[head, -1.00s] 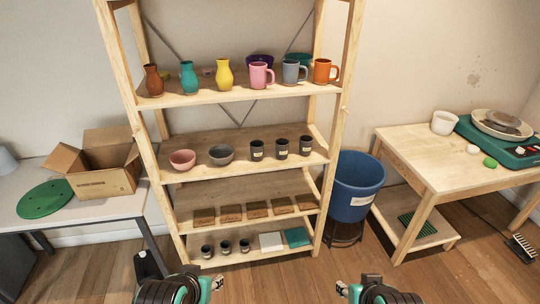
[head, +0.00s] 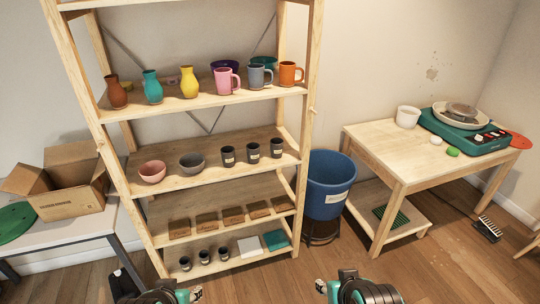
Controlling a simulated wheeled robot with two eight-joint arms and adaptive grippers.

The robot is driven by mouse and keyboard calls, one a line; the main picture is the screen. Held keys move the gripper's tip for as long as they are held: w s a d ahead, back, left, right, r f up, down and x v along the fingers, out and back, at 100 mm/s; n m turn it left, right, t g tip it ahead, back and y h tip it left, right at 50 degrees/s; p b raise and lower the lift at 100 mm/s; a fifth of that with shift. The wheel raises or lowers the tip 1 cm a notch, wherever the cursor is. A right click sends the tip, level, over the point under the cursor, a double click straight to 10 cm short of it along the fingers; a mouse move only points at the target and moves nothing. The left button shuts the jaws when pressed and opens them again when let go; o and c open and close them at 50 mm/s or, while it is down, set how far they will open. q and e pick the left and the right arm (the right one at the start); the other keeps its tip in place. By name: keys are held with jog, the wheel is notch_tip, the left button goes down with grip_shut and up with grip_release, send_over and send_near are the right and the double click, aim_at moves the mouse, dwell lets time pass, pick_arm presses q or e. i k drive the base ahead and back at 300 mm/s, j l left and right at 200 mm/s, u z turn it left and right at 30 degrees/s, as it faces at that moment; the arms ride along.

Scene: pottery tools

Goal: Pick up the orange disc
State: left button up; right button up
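An orange disc (head: 515,139) lies at the right end of the wooden table, partly behind the teal pottery wheel (head: 470,137). My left gripper (head: 196,293) is at the bottom edge in front of the shelf, far from the disc. My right gripper (head: 321,287) is at the bottom edge, also far from the disc, with floor and table between them. Both are small and partly cut off, so their finger opening is unclear.
The wooden table (head: 372,139) holds a white pot (head: 407,117). A blue bucket (head: 329,187) stands left of it. A tall shelf (head: 190,181) with pottery is on the left. A brush (head: 489,229) lies on the floor. Floor in front of the table is clear.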

aim_at(519, 141)
jog(key=z, duration=1.8)
